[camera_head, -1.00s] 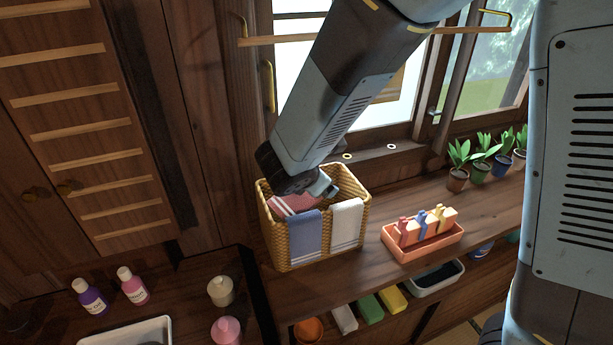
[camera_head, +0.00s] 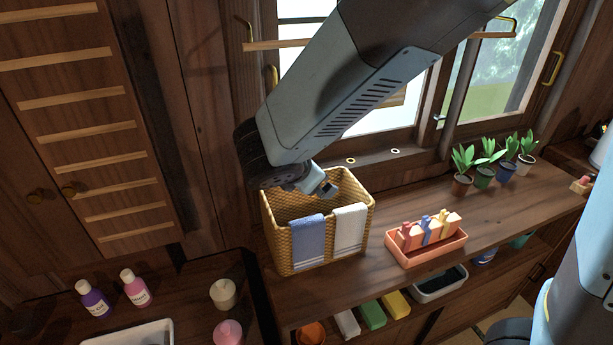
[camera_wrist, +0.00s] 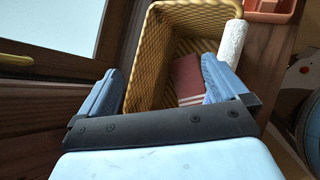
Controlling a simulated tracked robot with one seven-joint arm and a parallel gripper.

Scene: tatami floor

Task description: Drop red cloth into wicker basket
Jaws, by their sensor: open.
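The wicker basket (camera_head: 284,243) stands on the wooden counter, with a blue cloth (camera_head: 308,240) and a white cloth (camera_head: 350,229) hanging over its front rim. The red cloth (camera_wrist: 187,77), with pale stripes at one end, lies inside the basket in the wrist view; the basket wall hides it in the head view. My gripper (camera_head: 327,187) is above the basket's opening. In the wrist view its fingers (camera_wrist: 160,88) are spread wide, with nothing held between them.
A coral tray (camera_head: 430,250) with colored bottles or blocks stands right of the basket. Several potted plants (camera_head: 483,176) line the windowsill side. Bottles (camera_head: 135,288) and jars (camera_head: 223,293) stand at lower left. A window is behind the basket.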

